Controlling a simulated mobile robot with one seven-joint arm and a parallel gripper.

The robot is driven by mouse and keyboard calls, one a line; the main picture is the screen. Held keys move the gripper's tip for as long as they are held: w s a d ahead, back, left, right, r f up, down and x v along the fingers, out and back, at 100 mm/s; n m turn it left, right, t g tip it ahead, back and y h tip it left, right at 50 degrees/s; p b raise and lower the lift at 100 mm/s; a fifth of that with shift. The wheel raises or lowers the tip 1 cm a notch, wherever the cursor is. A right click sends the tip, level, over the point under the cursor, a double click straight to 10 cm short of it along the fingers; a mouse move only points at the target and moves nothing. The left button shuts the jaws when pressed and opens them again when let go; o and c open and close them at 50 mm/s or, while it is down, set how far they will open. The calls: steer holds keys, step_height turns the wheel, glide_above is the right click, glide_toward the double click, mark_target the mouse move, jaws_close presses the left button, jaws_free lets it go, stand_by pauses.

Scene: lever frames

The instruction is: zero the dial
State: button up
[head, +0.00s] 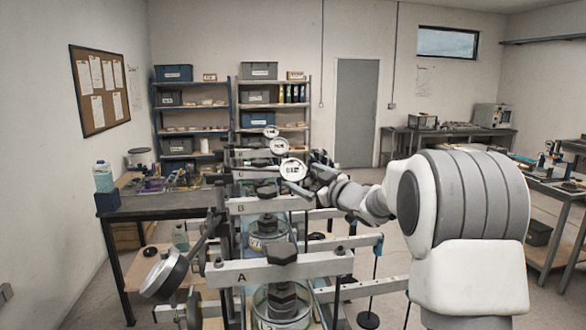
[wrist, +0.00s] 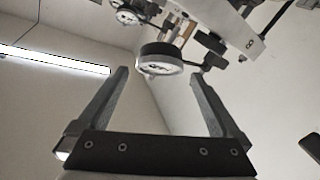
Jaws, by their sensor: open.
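Several round dials with white faces show in the head view: one large and tilted at the left of the beam marked A (head: 165,273), one facing me above beam B (head: 293,169), and smaller ones behind (head: 279,146). In the wrist view a dark-rimmed dial (wrist: 160,66) appears between the fingertips of my gripper (wrist: 158,78). The fingers are wide apart and nothing is held. The dial looks beyond the fingers; I cannot tell the gap. Its pointer is too small to read.
Pale lever beams (head: 280,268) with dark knobs and glass jars (head: 275,305) below them stand in a row. Beam ends and hanging weights (head: 368,320) reach right. In the wrist view a marked beam (wrist: 240,38) and another dial (wrist: 128,17) lie near the top. A workbench (head: 150,207) is left.

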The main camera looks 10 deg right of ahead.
mark_target(296, 174)
steer(key=p+x, duration=0.1)
steer(key=x, duration=0.5)
steer(key=shift+w, duration=0.1)
steer(key=c, duration=1.1)
steer(key=shift+f, duration=0.1)
